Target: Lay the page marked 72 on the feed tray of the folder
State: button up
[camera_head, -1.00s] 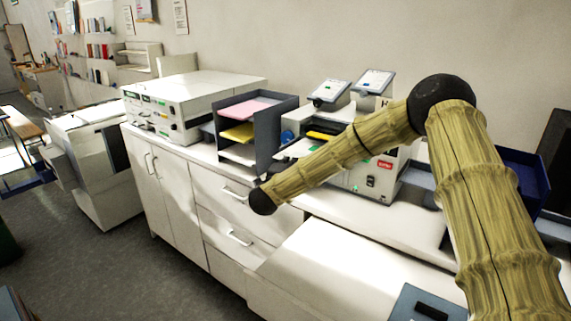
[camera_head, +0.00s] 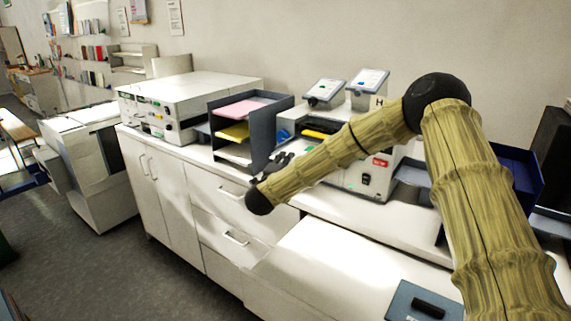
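No page marked 72 can be made out; no number is legible at this size. A white machine (camera_head: 376,176) with a red label and an opening with a yellow strip (camera_head: 318,132) stands behind my arm, perhaps the folder. My forearm hides much of its front, including any feed tray. My gripper (camera_head: 284,160) shows as small dark fingers beyond the end of my forearm, in front of the dark paper rack. Its fingers are too small and partly hidden to tell their opening, or whether they hold anything.
A dark rack (camera_head: 263,133) holds pink, yellow and white paper on the counter. A large white machine (camera_head: 185,95) stands left of it. Two tilted screens (camera_head: 368,80) top the middle machine. A blue tray (camera_head: 520,178) sits right. The low white surface (camera_head: 330,270) in front is mostly clear.

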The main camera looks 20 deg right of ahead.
jog(key=v, duration=1.2)
